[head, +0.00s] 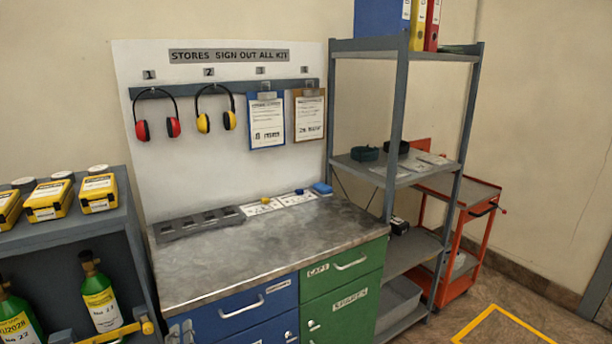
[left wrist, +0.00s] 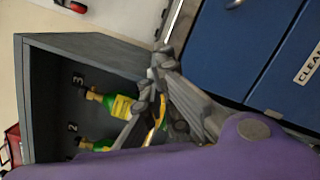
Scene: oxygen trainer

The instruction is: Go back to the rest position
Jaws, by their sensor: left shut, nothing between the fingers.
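My left gripper (head: 181,332) shows only in part at the bottom edge of the head view, in front of the blue drawers. In the left wrist view its grey fingers (left wrist: 158,80) are shut with nothing between them. They are in front of the gap between the bottle cabinet (left wrist: 90,45) and the blue drawer unit (left wrist: 235,45). No contact with either can be made out. My right gripper is not in view.
Green oxygen bottles (head: 101,298) stand in the cabinet behind a yellow bar (head: 118,334), with yellow cases (head: 49,201) on top. A metal worktop (head: 270,245) covers blue and green drawers (head: 340,310). Grey shelves (head: 400,170) and an orange trolley (head: 460,230) stand to the right.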

